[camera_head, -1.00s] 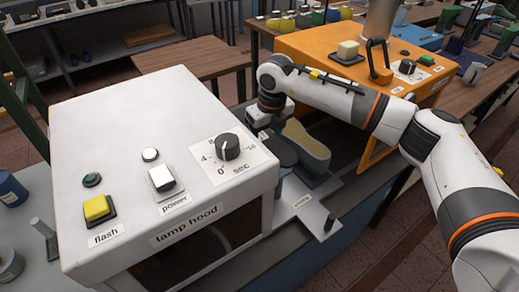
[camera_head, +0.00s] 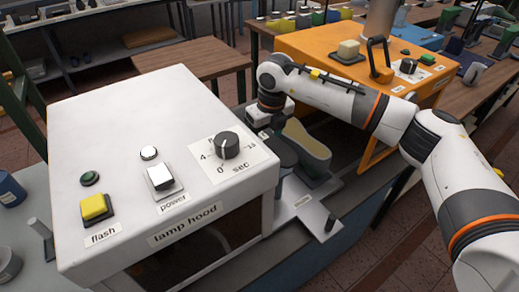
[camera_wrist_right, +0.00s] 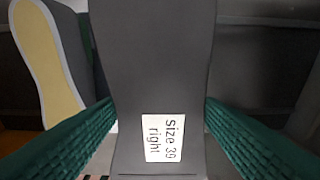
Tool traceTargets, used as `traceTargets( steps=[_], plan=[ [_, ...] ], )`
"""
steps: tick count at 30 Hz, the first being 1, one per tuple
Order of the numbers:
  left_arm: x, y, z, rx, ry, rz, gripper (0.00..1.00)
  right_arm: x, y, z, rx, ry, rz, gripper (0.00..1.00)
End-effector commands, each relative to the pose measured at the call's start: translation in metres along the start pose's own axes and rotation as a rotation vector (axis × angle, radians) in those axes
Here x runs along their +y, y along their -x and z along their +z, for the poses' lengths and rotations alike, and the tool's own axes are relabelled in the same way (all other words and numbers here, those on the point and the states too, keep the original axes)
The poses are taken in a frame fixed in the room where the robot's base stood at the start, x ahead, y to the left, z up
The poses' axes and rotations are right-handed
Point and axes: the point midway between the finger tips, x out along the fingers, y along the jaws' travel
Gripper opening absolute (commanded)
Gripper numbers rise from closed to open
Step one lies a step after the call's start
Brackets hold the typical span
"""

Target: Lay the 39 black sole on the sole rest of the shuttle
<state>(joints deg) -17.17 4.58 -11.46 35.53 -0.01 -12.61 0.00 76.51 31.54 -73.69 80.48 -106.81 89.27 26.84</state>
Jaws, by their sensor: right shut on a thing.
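The black sole (camera_wrist_right: 165,70), a dark grey slab labelled "size 39 right", fills the middle of the right wrist view. My right gripper (camera_wrist_right: 160,115) has its green ribbed fingers along both sides of the sole, shut on it. My left gripper is not in view.
The white lamp hood (camera_head: 125,140) stands close on the left. An orange machine (camera_head: 325,52) stands behind the arm.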

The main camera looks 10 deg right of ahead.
Motion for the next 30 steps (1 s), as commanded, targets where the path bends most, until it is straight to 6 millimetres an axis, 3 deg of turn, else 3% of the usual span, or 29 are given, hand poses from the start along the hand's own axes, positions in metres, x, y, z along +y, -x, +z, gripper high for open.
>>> traceTargets(
  steps=[30],
  plan=[
    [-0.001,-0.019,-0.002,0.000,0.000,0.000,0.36,0.000,-0.024,0.004,0.001,0.000,0.000,0.41]
  ],
)
